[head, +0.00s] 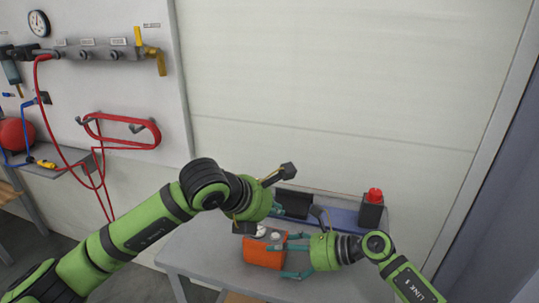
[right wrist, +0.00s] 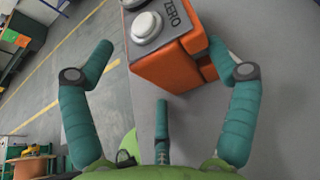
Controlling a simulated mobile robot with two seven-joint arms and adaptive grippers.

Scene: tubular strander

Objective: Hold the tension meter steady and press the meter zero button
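The orange tension meter (head: 262,254) sits on the grey table, with pale round buttons on its top. In the right wrist view the right gripper's (right wrist: 160,75) fingers are open; one is close beside the meter, but contact is unclear. My left gripper (head: 262,222) is above and behind the meter; its fingers are mostly hidden by its own wrist.
The grey table (head: 212,262) has bare room left of the meter. A black holder (head: 370,214) with a red top (head: 375,195) stands at the back right. A blue strip (head: 335,214) runs along the table's back, near the pale wall. A red hose (head: 122,143) hangs at the left.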

